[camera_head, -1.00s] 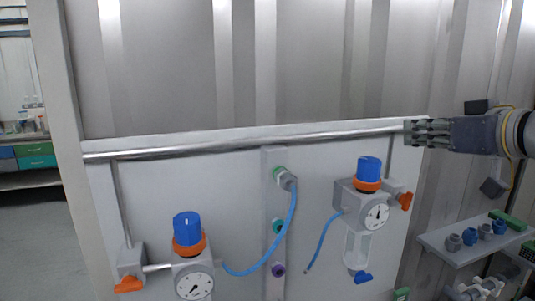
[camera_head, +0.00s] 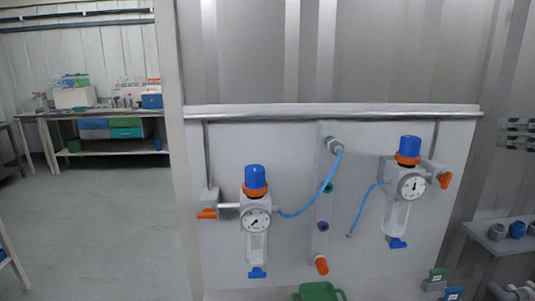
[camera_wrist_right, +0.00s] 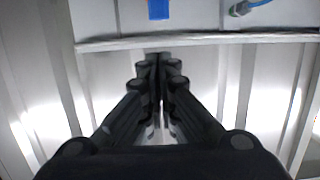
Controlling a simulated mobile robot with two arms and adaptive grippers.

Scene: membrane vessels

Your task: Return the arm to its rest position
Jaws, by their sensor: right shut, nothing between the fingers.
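My left gripper is in neither view.
The white panel (camera_head: 290,180) carries two blue-capped regulators (camera_head: 255,180) (camera_head: 409,150) with gauges and blue hoses. A small shelf (camera_head: 490,240) with fittings stands at lower right. A green item (camera_head: 318,292) is at the bottom. A workbench (camera_head: 95,110) stands far left beyond open floor.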

